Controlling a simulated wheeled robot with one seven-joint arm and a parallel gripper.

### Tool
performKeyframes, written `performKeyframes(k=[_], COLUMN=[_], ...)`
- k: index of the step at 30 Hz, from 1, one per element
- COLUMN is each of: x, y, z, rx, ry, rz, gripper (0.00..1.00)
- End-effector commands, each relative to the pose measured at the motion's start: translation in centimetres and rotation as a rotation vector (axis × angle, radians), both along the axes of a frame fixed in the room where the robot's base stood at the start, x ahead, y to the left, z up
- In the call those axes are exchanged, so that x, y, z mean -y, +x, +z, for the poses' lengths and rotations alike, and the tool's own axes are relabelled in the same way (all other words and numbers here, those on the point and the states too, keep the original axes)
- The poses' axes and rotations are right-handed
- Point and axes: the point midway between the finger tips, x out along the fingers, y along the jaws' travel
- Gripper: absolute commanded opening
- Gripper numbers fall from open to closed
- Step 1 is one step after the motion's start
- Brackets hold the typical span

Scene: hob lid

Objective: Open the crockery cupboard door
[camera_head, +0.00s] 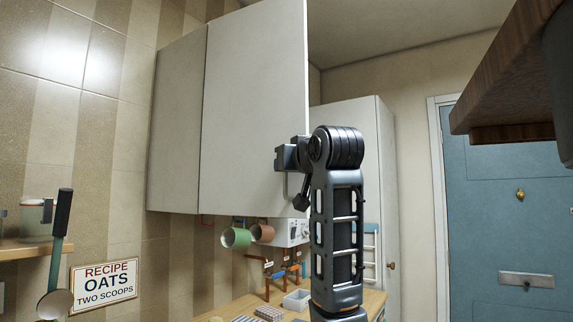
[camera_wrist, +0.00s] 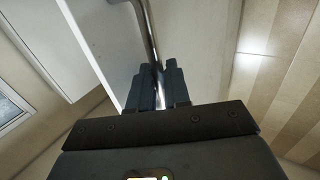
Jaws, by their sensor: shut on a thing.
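The crockery cupboard (camera_head: 176,125) is a pale wall cabinet at the upper left of the head view. Its flat white door (camera_head: 250,110) appears swung outward, with its free right edge nearer me; the inside is hidden behind it. My gripper (camera_head: 285,160) is at the lower right of the door, by a metal bar handle (camera_head: 288,186). In the wrist view, my gripper's fingers (camera_wrist: 158,88) are shut around the handle bar (camera_wrist: 149,38), close to the door's pale face (camera_wrist: 110,30).
Green and brown mugs (camera_head: 236,237) hang below the cupboard. A worktop (camera_head: 235,305) holds small items. A tall white cabinet (camera_head: 350,125) stands behind my arm, and a blue door (camera_head: 505,220) is at right. A dark wooden slab (camera_head: 505,75) juts in at upper right.

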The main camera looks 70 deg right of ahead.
Motion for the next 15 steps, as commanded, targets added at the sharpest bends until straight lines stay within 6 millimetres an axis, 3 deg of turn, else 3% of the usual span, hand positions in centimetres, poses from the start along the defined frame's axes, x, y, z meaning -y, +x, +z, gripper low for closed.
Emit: performKeyframes(k=[2, 3, 6, 15], x=[-0.37, -0.38, -0.36, -0.28], y=[0.55, 0.57, 0.52, 0.17], z=[0.18, 0.19, 0.18, 0.09], rx=[-0.001, -0.001, -0.001, 0.000], ry=[-0.006, -0.006, -0.006, -0.003], rz=[0.014, 0.015, 0.013, 0.007], gripper=[0.00, 0.19, 0.29, 0.30])
